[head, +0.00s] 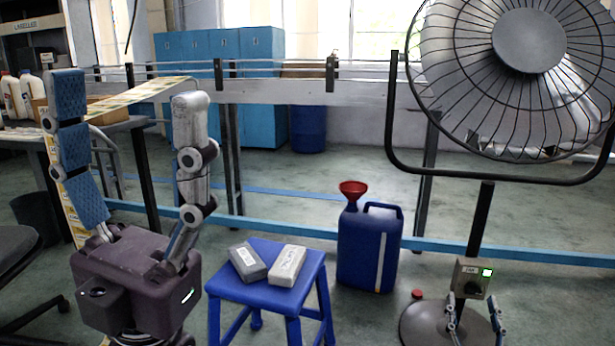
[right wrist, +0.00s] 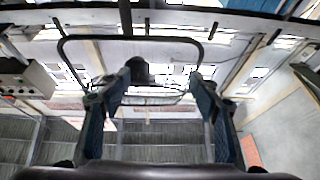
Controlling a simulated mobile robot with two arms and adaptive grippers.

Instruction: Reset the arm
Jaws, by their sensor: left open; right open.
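My left gripper (head: 126,98) stands large and close at the left of the head view. Its purple body is at the bottom, and its two fingers point up, wide apart with nothing between them. One finger shows its blue pad. My right gripper (head: 472,299) shows only as small fingers at the bottom right, in front of the fan's base. In the right wrist view its two blue-padded fingers (right wrist: 162,84) are spread and empty. A blue oil can (head: 357,250) with a red funnel (head: 352,189) in its mouth stands upright on the floor.
A blue stool (head: 261,247) holds two grey boxes (head: 248,263) (head: 287,265). A large fan (head: 530,42) on a pole stands at the right, with a control box (head: 469,278) showing a green light. A small red cap (head: 417,294) lies near its base. A conveyor frame (head: 290,91) runs behind.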

